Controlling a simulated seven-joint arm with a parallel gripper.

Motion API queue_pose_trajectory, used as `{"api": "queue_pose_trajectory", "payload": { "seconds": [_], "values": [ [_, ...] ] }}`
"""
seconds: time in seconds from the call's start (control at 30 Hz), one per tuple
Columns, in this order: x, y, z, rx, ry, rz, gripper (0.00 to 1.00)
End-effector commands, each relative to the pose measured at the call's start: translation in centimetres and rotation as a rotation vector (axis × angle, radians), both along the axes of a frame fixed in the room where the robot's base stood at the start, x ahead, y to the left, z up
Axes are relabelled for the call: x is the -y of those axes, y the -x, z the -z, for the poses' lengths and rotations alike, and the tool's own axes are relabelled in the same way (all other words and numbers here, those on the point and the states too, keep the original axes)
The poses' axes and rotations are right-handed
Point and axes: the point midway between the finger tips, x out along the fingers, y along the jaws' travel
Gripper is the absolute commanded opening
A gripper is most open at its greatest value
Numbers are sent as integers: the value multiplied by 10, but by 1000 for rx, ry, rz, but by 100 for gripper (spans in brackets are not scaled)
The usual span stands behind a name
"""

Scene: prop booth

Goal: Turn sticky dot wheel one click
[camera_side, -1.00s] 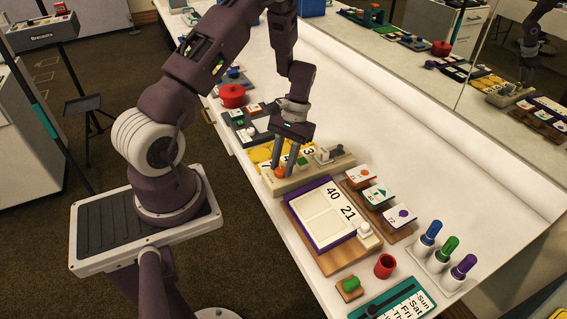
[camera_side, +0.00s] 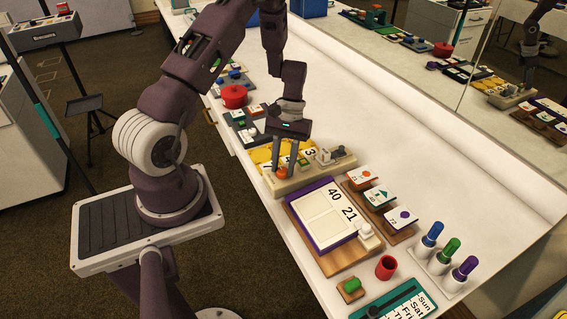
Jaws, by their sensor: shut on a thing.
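A long beige holder (camera_side: 318,173) lies along the table near its front edge, with yellow number cards at its back. A small orange round part (camera_side: 282,173) sits at its left end and a small green part (camera_side: 303,162) a little to the right. I take the orange part to belong to the sticky dot wheel; the wheel itself is small and mostly hidden by my fingers. My gripper (camera_side: 284,170) points down over the left end of the holder. Its two fingers are closed around the orange part, one on each side.
A purple-edged number board (camera_side: 293,208) on a wooden base stands just in front of the holder. Picture cards on wooden stands (camera_side: 361,178) are at its right. A red pot (camera_side: 233,96) stands behind my gripper.

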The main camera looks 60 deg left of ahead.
Motion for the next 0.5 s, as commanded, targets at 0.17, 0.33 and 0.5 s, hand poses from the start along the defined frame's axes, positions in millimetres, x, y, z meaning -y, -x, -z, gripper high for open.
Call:
{"api": "queue_pose_trajectory", "payload": {
  "seconds": [0.17, 0.33, 0.5],
  "values": [
    [-1, -1, 0, 2, -2, 0, 50],
    [0, 0, 0, 2, -1, 1, 52],
    [-1, -1, -3, 2, -1, 1, 52]
  ]
}}
